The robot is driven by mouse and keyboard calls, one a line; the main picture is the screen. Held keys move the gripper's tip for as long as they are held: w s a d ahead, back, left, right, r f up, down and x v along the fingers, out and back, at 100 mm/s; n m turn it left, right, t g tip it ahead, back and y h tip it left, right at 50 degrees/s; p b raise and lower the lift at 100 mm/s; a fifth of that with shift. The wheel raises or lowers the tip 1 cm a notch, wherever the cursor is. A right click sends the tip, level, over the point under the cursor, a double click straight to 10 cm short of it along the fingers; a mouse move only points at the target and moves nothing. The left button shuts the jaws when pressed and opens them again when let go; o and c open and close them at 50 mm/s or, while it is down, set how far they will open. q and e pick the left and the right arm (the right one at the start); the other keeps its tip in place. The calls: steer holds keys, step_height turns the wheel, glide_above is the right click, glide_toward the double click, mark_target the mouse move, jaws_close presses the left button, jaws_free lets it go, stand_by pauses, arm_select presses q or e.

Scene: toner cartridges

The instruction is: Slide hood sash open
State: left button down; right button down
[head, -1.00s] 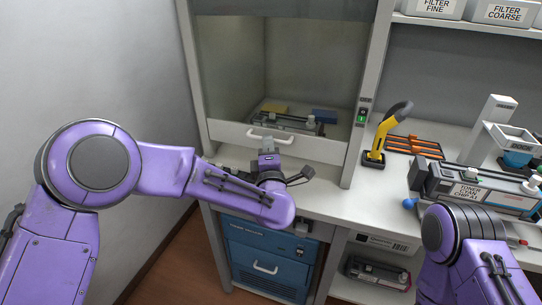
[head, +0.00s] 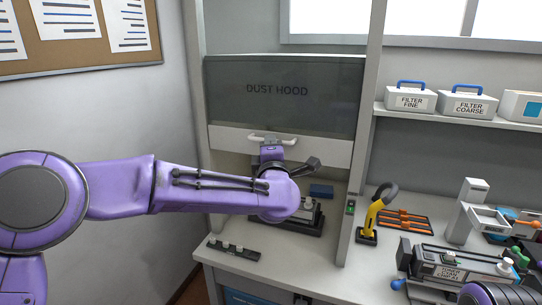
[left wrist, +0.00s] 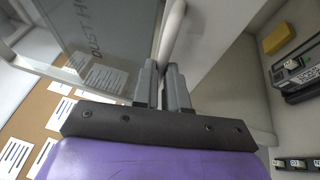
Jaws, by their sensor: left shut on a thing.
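The hood sash (head: 285,105) is a dark glass panel lettered "DUST HOOD" with a white lower rail. It stands raised, with an open gap between its rail and the worktop. The sash handle (head: 288,141) is a pale bar on that rail; it also shows in the left wrist view (left wrist: 173,25). My left gripper (head: 271,150) is shut on the handle, its grey fingers (left wrist: 163,75) close around the bar in the left wrist view. Only part of my right arm shows at the lower right; its gripper is out of view.
Inside the hood are a partly hidden dark device (head: 301,220) and a blue block (head: 321,190). To the right stand a yellow tool (head: 372,214), orange rails (head: 405,218) and a toner cartridge (head: 455,268).

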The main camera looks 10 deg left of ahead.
arm_select(q)
steer(key=shift+r, duration=0.4)
steer(key=c, duration=1.2)
jaws_free()
steer(key=shift+o, duration=0.2)
steer(key=b+v, duration=0.4)
steer(key=v, duration=0.6)
steer(key=shift+s, duration=0.25)
steer(key=shift+d+f, duration=0.1)
steer(key=shift+f, duration=0.05)
